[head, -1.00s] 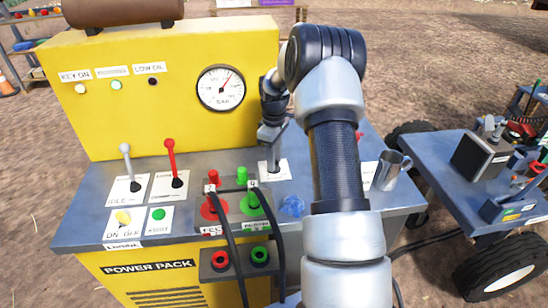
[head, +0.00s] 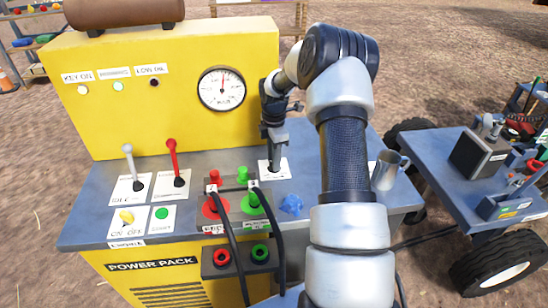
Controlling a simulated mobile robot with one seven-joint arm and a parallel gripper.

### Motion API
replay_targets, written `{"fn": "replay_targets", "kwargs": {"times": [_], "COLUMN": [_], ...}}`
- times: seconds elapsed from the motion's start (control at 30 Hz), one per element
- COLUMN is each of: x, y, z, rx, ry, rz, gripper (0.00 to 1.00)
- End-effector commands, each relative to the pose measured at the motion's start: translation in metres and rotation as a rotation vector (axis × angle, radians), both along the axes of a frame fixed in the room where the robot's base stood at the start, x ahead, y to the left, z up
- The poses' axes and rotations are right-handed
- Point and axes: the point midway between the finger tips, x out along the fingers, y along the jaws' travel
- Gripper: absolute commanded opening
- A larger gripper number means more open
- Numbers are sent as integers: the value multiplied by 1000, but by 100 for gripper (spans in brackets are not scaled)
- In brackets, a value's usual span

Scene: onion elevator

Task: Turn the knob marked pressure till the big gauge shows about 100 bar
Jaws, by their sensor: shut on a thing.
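The big round gauge (head: 222,89) is on the yellow panel of the power pack. Its red needle points almost straight up; the scale numbers are too small to read. My gripper (head: 275,158) points down beside the panel, shut on the pressure knob, over a white label plate (head: 283,170) on the grey deck. The knob itself is mostly hidden by the fingers, and the label's words cannot be read.
Two levers, grey (head: 131,165) and red (head: 173,160), stand at left. Red (head: 215,206) and green (head: 252,203) couplings with black hoses are in front. A cart (head: 455,185) stands at right.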

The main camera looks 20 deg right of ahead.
Motion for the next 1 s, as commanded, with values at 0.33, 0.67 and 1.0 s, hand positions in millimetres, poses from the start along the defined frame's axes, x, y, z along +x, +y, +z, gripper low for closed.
{"fn": "replay_targets", "kwargs": {"times": [0.33, 0.67, 1.0], "x": [0, 0, 0], "y": [0, 0, 0], "z": [0, 0, 0], "rx": [0, 0, 0], "ry": [-1, -1, 0], "rz": [50, 50, 49], "gripper": [5, 30, 46]}}
